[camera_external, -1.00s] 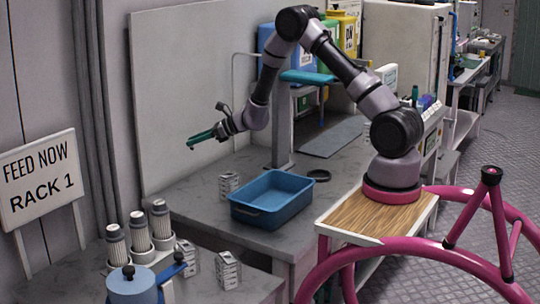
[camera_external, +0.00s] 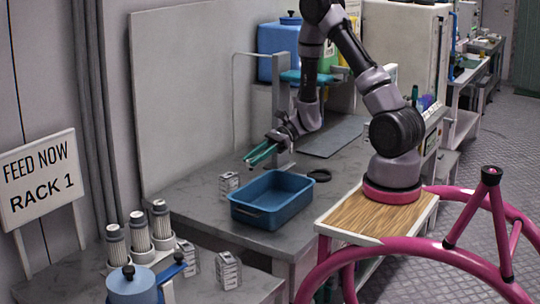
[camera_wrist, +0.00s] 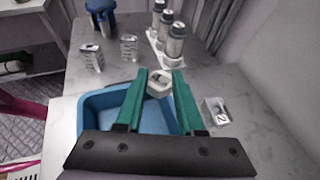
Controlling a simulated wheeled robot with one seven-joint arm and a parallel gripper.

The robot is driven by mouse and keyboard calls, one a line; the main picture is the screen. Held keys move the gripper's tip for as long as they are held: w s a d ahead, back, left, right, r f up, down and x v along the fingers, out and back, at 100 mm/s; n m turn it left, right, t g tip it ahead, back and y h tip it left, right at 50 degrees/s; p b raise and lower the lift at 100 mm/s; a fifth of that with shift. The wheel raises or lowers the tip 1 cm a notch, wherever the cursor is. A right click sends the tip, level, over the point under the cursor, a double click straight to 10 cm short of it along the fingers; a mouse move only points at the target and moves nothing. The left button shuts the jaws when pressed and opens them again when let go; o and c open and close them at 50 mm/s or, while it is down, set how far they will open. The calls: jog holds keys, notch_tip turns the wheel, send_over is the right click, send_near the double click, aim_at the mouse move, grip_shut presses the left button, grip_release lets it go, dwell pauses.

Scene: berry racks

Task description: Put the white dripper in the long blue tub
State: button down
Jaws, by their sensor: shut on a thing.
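The white dripper (camera_wrist: 159,83) shows in the wrist view as a small pale ring-like piece between the green fingertips. My gripper (camera_wrist: 160,88) is shut on it. In the external view my gripper (camera_external: 258,156) is above the table, up and slightly left of the long blue tub; the dripper cannot be made out there. The blue tub (camera_external: 258,213) sits on the grey table, open at the top and empty as far as I can see. In the wrist view the tub (camera_wrist: 93,104) lies below and behind the fingers, which partly hide it.
A small pale box (camera_external: 228,183) stands left of the tub, and a dark ring (camera_external: 319,175) lies to its right. Several canisters, including one upright canister (camera_external: 160,220), and a blue pot (camera_external: 134,285) stand at front left.

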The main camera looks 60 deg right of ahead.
jog(key=s+n+g, duration=0.1)
jog(key=s, duration=0.4)
jog(key=f, duration=1.4)
jog(key=shift+w+a, duration=0.2)
jog(key=shift+a, duration=0.2)
jog(key=shift+f, duration=0.15)
jog(key=c, duration=0.5)
grip_release()
